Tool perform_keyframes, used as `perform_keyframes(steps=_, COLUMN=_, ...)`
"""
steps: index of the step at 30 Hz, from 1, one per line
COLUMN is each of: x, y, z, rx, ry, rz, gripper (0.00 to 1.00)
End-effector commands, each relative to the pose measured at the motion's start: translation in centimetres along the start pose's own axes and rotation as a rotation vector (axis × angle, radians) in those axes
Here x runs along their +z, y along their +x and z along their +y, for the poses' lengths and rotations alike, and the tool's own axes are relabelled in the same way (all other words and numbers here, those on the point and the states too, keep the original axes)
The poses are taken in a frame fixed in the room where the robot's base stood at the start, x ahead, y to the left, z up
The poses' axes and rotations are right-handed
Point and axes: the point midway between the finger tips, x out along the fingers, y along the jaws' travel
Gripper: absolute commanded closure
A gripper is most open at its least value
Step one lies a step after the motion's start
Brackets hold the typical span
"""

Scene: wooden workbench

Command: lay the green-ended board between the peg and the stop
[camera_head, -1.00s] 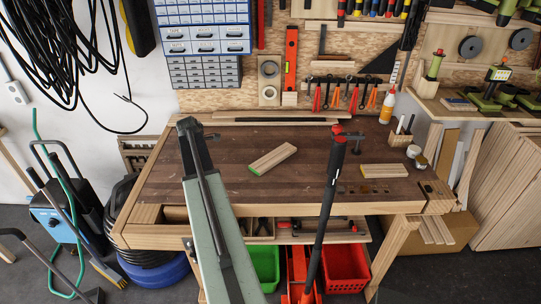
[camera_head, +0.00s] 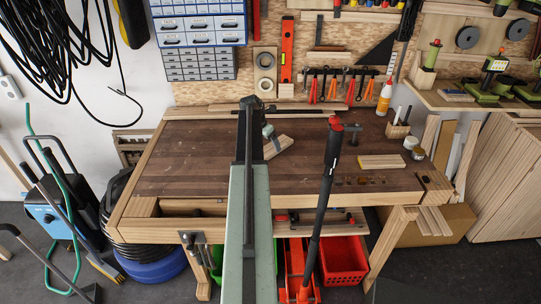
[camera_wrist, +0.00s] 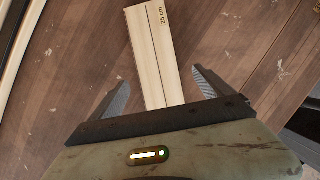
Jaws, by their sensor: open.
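A pale wooden board (camera_head: 279,146) lies slantwise on the dark bench top. My arm covers its near left end in the head view, so its green end is hidden there. In the wrist view the board (camera_wrist: 152,45) shows "25 cm" and a dark lengthwise line. My open gripper (camera_wrist: 160,77) has one finger on each side of it, with a gap on both sides. The gripper (camera_head: 268,131) is also at the board in the head view, its fingers mostly hidden. I cannot make out the peg or the stop for certain.
A second pale board (camera_head: 382,162) lies at the bench's right. A dark clamp-like tool (camera_head: 353,134) stands behind it. A black-and-red handle (camera_head: 331,150) rises in front of the bench. Jars and a glue bottle (camera_head: 384,98) stand at the back right. The bench's left half is clear.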

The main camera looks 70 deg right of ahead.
Motion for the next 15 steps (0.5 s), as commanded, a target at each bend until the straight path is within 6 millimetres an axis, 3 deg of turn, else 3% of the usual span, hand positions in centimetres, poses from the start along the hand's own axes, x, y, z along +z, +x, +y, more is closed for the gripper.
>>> perform_keyframes(steps=1, x=-0.2, y=1.6, z=0.1, rx=0.000, ry=0.001, rz=0.000, gripper=0.09)
perform_keyframes(steps=6, x=-0.3, y=4.2, z=0.1, rx=0.000, ry=0.000, rz=0.000, gripper=0.09)
perform_keyframes(steps=13, x=0.0, y=4.0, z=0.1, rx=0.000, ry=0.000, rz=0.000, gripper=0.09)
perform_keyframes(steps=15, x=0.0, y=4.0, z=0.1, rx=0.000, ry=0.000, rz=0.000, gripper=0.26)
